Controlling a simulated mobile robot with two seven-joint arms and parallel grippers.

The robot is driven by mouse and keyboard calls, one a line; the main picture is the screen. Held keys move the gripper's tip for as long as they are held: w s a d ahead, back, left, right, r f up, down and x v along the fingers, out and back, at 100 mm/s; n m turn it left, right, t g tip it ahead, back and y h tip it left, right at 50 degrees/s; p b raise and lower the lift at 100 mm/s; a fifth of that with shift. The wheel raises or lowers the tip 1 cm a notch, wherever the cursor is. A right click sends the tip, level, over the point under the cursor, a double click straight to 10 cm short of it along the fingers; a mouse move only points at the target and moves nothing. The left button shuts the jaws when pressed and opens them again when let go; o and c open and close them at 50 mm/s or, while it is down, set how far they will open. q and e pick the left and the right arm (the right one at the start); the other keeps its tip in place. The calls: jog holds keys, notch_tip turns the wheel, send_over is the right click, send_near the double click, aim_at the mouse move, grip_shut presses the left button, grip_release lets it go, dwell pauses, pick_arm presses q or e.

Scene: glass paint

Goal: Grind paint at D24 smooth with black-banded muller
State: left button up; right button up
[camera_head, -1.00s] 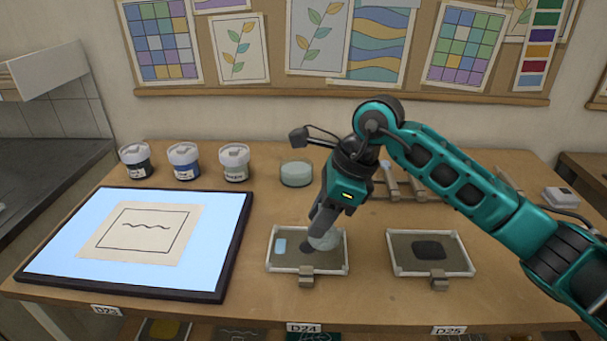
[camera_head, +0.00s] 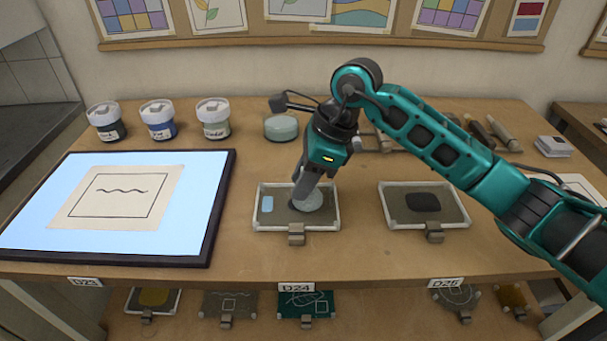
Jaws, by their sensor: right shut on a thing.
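The slab above the D24 label (camera_head: 296,287) is a grey plate in a pale frame (camera_head: 262,225). Dark paint (camera_head: 290,210) and a small light-blue patch (camera_head: 267,204) show on it. My right gripper (camera_head: 306,190) points down over this slab and is shut on a pale glass muller (camera_head: 312,203). The muller's base appears to rest on the slab, over the paint. The gripper hides its upper part, and I cannot make out a black band. My left gripper is not in view.
A second framed slab with a black patch (camera_head: 424,202) lies to the right. A lit panel with a drawing (camera_head: 215,215) fills the left. Several lidded jars (camera_head: 213,118) and a pale green round item (camera_head: 281,127) stand behind. Tools (camera_head: 500,133) lie at the back right.

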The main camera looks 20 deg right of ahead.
dwell(0.5)
jog(key=shift+b, duration=0.35)
jog(key=shift+f+b, duration=0.2)
jog(key=shift+b, duration=0.15)
dwell(0.3)
jog(key=shift+f+b, duration=0.3)
